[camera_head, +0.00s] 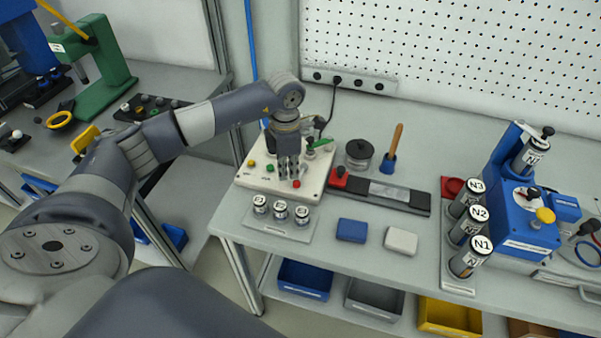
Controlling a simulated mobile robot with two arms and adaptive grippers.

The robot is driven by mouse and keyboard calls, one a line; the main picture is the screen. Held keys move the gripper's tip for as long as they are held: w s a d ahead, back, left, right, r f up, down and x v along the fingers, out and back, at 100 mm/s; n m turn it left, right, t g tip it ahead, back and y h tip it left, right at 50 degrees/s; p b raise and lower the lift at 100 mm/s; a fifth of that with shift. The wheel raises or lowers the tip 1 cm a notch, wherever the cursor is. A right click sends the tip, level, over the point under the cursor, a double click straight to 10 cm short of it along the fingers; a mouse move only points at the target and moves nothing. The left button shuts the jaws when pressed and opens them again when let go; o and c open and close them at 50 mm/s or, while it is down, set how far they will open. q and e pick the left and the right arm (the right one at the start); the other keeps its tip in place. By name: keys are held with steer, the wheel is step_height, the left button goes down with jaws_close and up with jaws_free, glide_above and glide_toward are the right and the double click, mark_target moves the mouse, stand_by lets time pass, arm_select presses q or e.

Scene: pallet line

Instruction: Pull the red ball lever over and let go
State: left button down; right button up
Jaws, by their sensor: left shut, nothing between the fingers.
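A cream control box (243,178) stands at the left end of the grey bench. A small red ball (297,184) shows on its front right part, just by my left fingertips. Its stalk, if it has one, is hidden or too small to tell. Green (270,168) and yellow (251,163) knobs sit left of it. My left gripper (289,176) points down over the box, shut and empty. I cannot tell whether it touches the red ball. The gripper hides the middle of the box. My right gripper is out of view.
Three labelled round pieces (280,212) stand in front of the box. A dark rail with a red block (340,177) lies close on the right, with a black-lidded jar (359,153) behind. Blue (351,230) and white (401,240) blocks lie at the front. N1–N3 cylinders (469,259) stand right.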

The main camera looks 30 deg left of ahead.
mark_target(289, 186)
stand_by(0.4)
arm_select(q)
steer(key=shift+s+f+b, duration=0.15)
steer(key=shift+f+b, duration=0.8)
steer(key=shift+f, duration=0.15)
steer(key=shift+f+b, duration=0.55)
steer(key=shift+f, duration=0.15)
